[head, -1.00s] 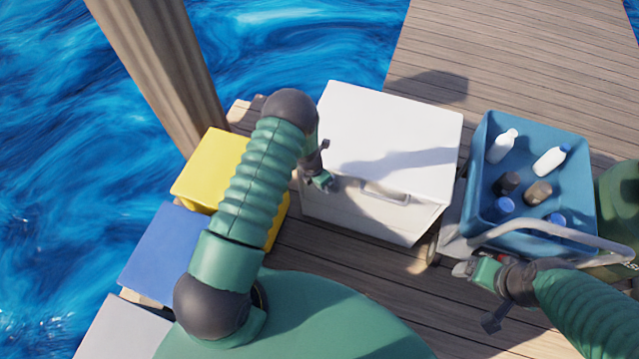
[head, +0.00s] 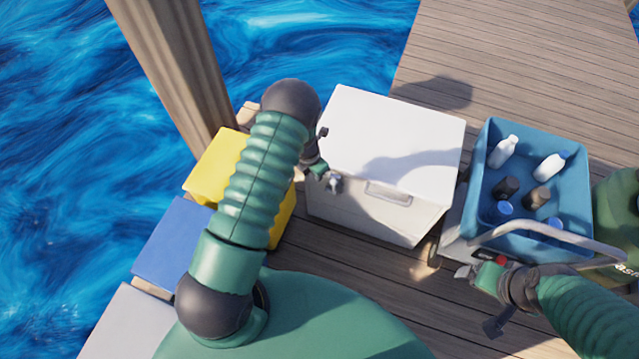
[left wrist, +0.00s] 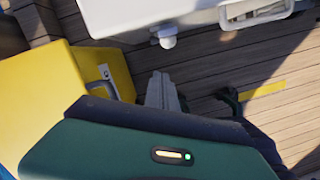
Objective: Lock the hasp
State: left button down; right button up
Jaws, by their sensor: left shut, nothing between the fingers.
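A white chest (head: 390,135) with a closed lid stands on the deck. A recessed handle (head: 388,192) is on its front face; it also shows at the top of the left wrist view (left wrist: 252,12). A small white fitting (left wrist: 166,37) sits at the chest's lower edge in that view; I cannot tell if it is the hasp. My left gripper (head: 333,182) is by the chest's front left, left of the handle. In the left wrist view its fingers (left wrist: 163,95) are together and empty, apart from the fitting. My right gripper (head: 464,271) is by the cart handle, its jaw state unclear.
A yellow box (head: 215,165) with a metal latch (left wrist: 107,77), a blue box (head: 172,245) and a grey box (head: 120,320) line the left, beside water. A blue crate (head: 580,190) of bottles stands right, behind a curved cart handle (head: 550,232). A wooden post (head: 175,75) rises at left.

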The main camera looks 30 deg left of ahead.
pick_arm(q)
jog(key=r, duration=0.1)
jog(key=w+r, duration=0.1)
jog(key=r, duration=0.1)
jog(key=w+a+r, duration=0.1)
jog(key=shift+a+r, duration=0.1)
jog(key=shift+r, duration=0.05)
pick_arm(e)
jog(key=shift+w+a+r, duration=0.2)
jog(key=shift+w+a, duration=0.05)
jog(key=shift+w, duration=0.1)
jog(key=shift+w+d+f, duration=0.1)
jog(key=shift+w+d, duration=0.05)
